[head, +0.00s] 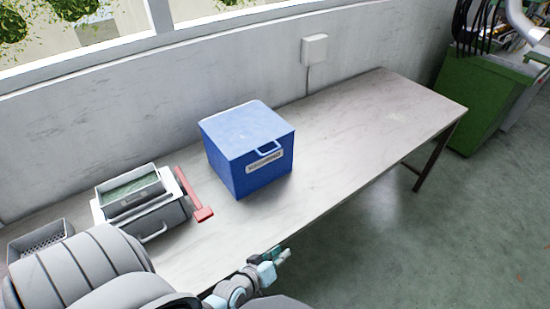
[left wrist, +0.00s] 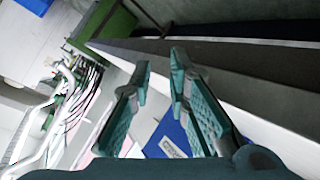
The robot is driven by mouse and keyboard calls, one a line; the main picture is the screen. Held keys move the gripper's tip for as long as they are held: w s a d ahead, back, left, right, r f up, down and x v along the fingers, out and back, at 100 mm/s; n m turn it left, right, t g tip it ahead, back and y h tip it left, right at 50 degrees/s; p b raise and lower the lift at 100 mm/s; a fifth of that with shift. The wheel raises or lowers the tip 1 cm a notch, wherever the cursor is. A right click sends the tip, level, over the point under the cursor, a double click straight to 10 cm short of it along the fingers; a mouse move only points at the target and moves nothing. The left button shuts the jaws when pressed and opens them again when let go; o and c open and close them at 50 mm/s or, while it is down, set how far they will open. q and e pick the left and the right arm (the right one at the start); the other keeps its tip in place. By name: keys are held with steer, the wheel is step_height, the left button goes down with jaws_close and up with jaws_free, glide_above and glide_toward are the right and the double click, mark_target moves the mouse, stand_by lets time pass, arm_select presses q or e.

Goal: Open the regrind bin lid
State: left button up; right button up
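The blue regrind bin (head: 262,178) stands on the bench with its lid (head: 243,128) down flat over the top. A blue handle (head: 268,148) sticks out at the front edge, above a white label. My left gripper (head: 284,255) is in front of the bench's front edge, below and apart from the bin. In the left wrist view the two teal fingers (left wrist: 159,68) stand apart with nothing between them. Part of the blue bin (left wrist: 170,130) and its label show behind the fingers there. My right gripper is not in view.
A grey unit (head: 150,222) with a tray on top stands left of the bin, with a red bar-shaped piece (head: 195,197) beside it. A grey perforated tray (head: 40,240) is at far left. The bench right of the bin (head: 370,125) is clear. A green machine (head: 480,105) stands beyond.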

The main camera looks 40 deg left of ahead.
arm_select(q)
steer(key=w+a+r+n+t+y, duration=0.1)
steer(key=r, duration=0.1)
steer(key=w+a+r+n+t, duration=0.1)
steer(key=r+n, duration=0.1)
steer(key=r, duration=0.1)
steer(key=w+a+r+n+t+y, duration=0.1)
steer(key=w+r+n, duration=0.1)
steer(key=r, duration=0.1)
steer(key=shift+a+t+y+b, duration=0.2)
steer(key=shift+t+y+b, duration=0.1)
steer(key=shift+t+b, duration=0.1)
steer(key=a+r+n+t+y, duration=0.2)
steer(key=a+r+n+y, duration=0.4)
steer(key=r+n, duration=0.3)
glide_toward(270, 152)
steer(key=w, duration=0.1)
steer(key=shift+g+y, duration=0.3)
steer(key=b+x, duration=0.2)
steer(key=x, duration=0.7)
steer(key=shift+w+a+f, duration=0.1)
steer(key=shift+w, duration=0.1)
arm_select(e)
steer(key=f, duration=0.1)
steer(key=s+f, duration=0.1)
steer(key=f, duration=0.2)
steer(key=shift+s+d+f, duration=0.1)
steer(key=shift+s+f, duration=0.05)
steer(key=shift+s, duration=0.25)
